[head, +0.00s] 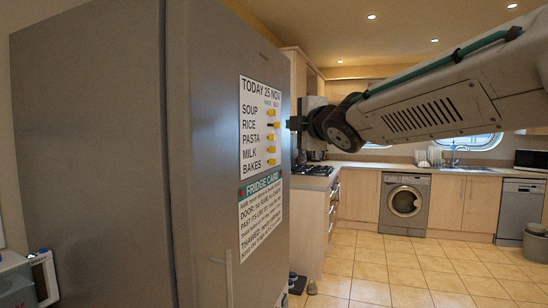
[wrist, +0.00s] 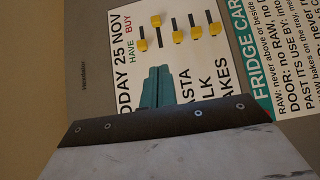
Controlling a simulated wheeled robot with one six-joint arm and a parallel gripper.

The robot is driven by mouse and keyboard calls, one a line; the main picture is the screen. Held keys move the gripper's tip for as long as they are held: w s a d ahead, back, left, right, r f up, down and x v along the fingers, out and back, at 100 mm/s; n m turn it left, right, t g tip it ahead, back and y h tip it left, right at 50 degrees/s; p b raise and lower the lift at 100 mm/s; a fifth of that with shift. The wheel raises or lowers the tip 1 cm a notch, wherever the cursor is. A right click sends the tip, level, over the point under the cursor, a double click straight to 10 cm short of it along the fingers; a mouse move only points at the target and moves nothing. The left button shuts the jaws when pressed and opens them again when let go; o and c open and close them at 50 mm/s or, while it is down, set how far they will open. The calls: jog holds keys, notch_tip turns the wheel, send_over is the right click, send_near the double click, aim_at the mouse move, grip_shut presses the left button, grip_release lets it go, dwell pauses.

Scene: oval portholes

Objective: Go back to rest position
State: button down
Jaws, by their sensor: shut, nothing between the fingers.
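My gripper (head: 289,123) is in front of the fridge's list board (head: 258,88), near its right edge in the head view. In the wrist view its two teal fingers (wrist: 157,86) are together, with nothing between them, and cover part of the lettering. The board has several yellow sliders on dark slots. The rice slider (wrist: 156,20) is at the BUY end. The soup slider (wrist: 142,45) and the other visible sliders are at the HAVE side. The fingertips look apart from the sliders.
The grey fridge (head: 95,150) fills the left of the head view, with a handle (head: 228,275) below the white fridge card (head: 260,215). A counter with a hob (head: 313,170) stands beyond it. Tiled floor (head: 400,275) is open to the right.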

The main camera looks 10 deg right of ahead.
jog(key=s+d+f+m+g+h, duration=0.2)
jog(key=s+d+f+m+g, duration=0.15)
jog(key=f, duration=0.35)
jog(key=s+d+f+m+g+h, duration=0.2)
jog(key=s+d+f+m, duration=0.15)
jog(key=f+m, duration=0.2)
jog(key=s+d+f+m+g+h, duration=0.3)
jog(key=s+f+m, duration=0.1)
jog(key=f, duration=0.3)
jog(key=s+f+m+g+y, duration=0.1)
jog(key=s+f+m+g, duration=0.3)
jog(key=s, duration=1)
jog(key=s+d+f+m+g+y, duration=0.1)
jog(key=s+f+m+g, duration=0.2)
jog(key=s+f, duration=0.6)
jog(key=s+m, duration=0.1)
jog(key=s, duration=0.4)
jog(key=shift+s+g, duration=0.3)
jog(key=shift+g, duration=0.05)
